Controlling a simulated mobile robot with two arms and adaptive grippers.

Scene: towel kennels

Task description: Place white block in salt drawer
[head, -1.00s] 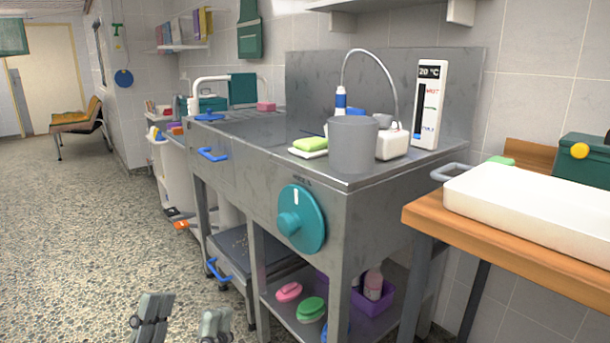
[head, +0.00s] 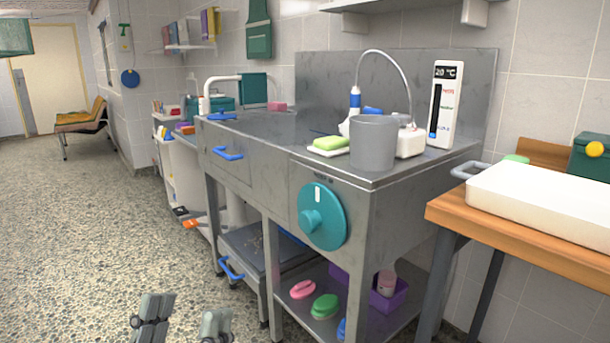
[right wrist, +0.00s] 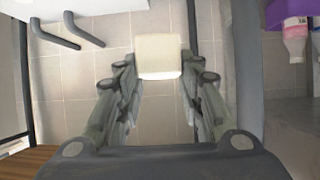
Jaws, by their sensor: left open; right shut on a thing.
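The white block (right wrist: 159,56) is between the fingertips of my right gripper (right wrist: 158,66) in the right wrist view, above a tiled surface. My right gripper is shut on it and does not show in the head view. My left gripper (head: 184,318) is open and empty at the bottom of the head view, in front of the steel bench (head: 383,215). The bench front has a drawer-like panel with a blue handle (head: 228,153). A lower unit has another blue handle (head: 230,268). No salt label is readable, so I cannot tell which is the salt drawer.
A teal dial (head: 322,216) sticks out of the bench front. A grey pot (head: 373,143) and a green sponge (head: 331,143) stand on top. A wooden table (head: 520,236) with a white tray (head: 545,200) is at the right. The speckled floor at the left is clear.

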